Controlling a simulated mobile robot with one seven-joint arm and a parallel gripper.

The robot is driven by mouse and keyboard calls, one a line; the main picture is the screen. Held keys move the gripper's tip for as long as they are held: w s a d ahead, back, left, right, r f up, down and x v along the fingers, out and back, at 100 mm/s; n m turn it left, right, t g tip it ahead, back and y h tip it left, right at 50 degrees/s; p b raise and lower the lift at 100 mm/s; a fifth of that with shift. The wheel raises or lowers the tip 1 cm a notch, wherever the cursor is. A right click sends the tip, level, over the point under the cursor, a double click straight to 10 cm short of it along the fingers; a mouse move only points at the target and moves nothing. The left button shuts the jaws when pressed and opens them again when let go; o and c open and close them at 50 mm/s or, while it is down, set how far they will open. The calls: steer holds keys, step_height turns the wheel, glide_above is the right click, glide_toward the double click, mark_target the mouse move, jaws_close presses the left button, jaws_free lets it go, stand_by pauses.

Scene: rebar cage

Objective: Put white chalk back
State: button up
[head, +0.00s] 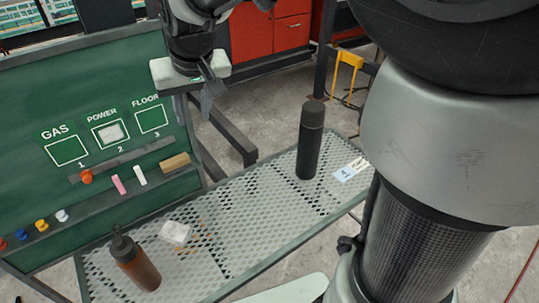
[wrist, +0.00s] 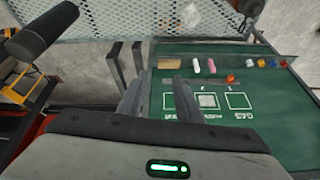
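A short white chalk (head: 139,175) stands tilted on the narrow ledge of the green board (head: 30,100), between a pink chalk (head: 118,184) and a tan wooden block (head: 174,162). In the wrist view the white chalk (wrist: 196,65) lies beyond my fingers, slightly to the right. My gripper (head: 208,95) hangs above and to the right of the board, clear of the chalk. In the wrist view my gripper's fingers (wrist: 159,88) are apart, with nothing visible held between them.
The mesh table (head: 250,215) bears a black bottle (head: 310,140), a brown bottle (head: 135,262), a white packet (head: 175,232) and cards (head: 350,170). The table's middle is clear.

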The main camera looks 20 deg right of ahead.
steer(key=s+d, duration=0.5)
steer(key=s, duration=0.5)
steer(key=s+d+m+h, duration=0.1)
steer(key=s+d, duration=0.4)
steer(key=s, duration=0.6)
steer(key=shift+d+t, duration=0.35)
steer(key=shift+t, duration=0.05)
